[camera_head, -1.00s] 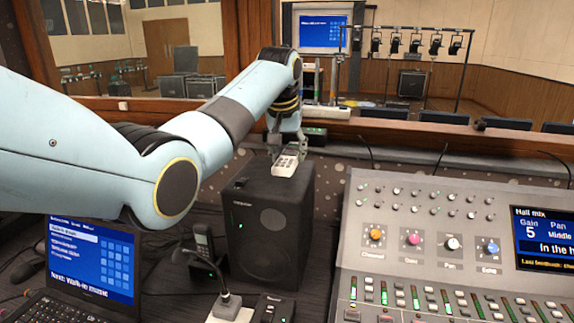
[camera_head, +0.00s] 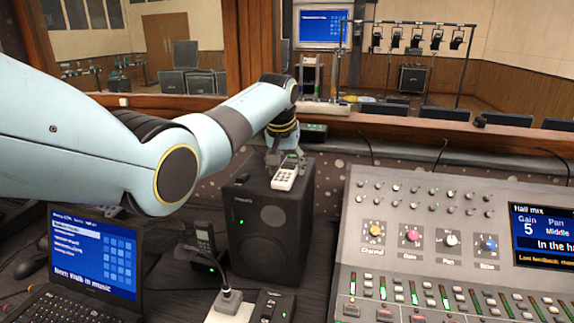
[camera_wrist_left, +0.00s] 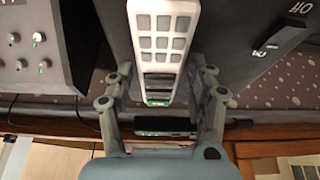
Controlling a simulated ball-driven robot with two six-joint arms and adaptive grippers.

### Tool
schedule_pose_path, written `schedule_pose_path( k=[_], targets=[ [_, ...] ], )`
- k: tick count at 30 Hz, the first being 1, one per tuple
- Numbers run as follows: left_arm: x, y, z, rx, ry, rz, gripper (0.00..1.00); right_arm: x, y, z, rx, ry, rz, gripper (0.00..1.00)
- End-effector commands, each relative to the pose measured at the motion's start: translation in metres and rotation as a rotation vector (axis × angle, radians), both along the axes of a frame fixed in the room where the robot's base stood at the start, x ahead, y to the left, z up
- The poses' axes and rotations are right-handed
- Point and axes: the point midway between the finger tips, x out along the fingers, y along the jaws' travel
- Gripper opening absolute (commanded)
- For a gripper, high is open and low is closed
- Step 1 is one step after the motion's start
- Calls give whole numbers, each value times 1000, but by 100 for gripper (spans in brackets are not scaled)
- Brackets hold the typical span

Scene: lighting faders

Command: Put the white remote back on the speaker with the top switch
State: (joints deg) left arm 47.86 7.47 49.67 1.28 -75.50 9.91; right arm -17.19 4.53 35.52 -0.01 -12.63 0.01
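The white remote (camera_head: 286,175) with grey buttons lies on top of the black speaker (camera_head: 243,212), near its front right edge. In the left wrist view the remote (camera_wrist_left: 162,45) runs from the top edge down between my fingers. The speaker's top switch (camera_wrist_left: 267,48) is to the right there, beside upside-down lettering. My left gripper (camera_head: 285,157) is at the far end of the remote. In the left wrist view its fingers (camera_wrist_left: 162,85) stand open, one on each side of the remote, with gaps visible. My right gripper is not in view.
A mixing console (camera_head: 340,240) stands close to the right of the speaker. A wooden window ledge (camera_head: 390,128) runs behind.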

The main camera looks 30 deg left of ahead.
Motion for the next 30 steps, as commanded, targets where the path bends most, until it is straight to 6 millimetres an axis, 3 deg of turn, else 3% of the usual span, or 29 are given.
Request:
schedule_pose_path(
  k=[13, 30],
  targets=[
    [-1, 0, 8, 1, -3, 0, 67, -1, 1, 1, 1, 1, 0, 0],
    [-40, -11, 105, 1, -3, 0, 67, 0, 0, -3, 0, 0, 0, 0]
  ],
)
